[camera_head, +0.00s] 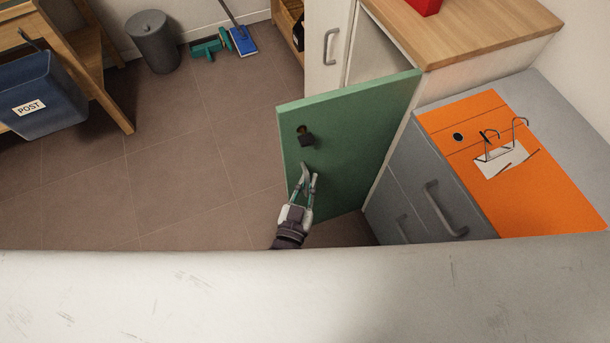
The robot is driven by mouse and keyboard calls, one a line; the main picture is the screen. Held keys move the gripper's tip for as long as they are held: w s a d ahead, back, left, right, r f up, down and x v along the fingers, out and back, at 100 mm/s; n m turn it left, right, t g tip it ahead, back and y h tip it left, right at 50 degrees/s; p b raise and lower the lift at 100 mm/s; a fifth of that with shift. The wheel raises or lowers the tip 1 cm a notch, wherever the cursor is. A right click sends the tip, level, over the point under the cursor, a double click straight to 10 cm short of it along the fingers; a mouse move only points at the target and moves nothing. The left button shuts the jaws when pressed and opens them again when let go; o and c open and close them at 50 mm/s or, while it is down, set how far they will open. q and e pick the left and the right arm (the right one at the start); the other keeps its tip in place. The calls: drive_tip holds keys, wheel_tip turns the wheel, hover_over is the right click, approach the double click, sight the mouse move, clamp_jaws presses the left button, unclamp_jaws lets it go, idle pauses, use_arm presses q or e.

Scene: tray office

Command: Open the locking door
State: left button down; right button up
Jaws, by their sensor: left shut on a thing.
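The green door (350,140) stands swung out from the cabinet under the wooden top. A dark lock knob (306,138) sits near its upper left corner. My left gripper (309,172) is at the door's left edge, below the knob and apart from it. Its fingers are shut on the door, though the exact contact is hard to see. My right gripper is not in view.
A grey drawer cabinet (415,190) with an orange top (500,150) stands right of the door. A blue post bin (45,95) and a grey trash can (153,42) are at the left. The floor left of the door is clear.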

use_arm(q)
drive_tip(key=shift+a, duration=0.1)
drive_tip(key=c, duration=1.2)
unclamp_jaws()
drive_tip(key=v, duration=1.2)
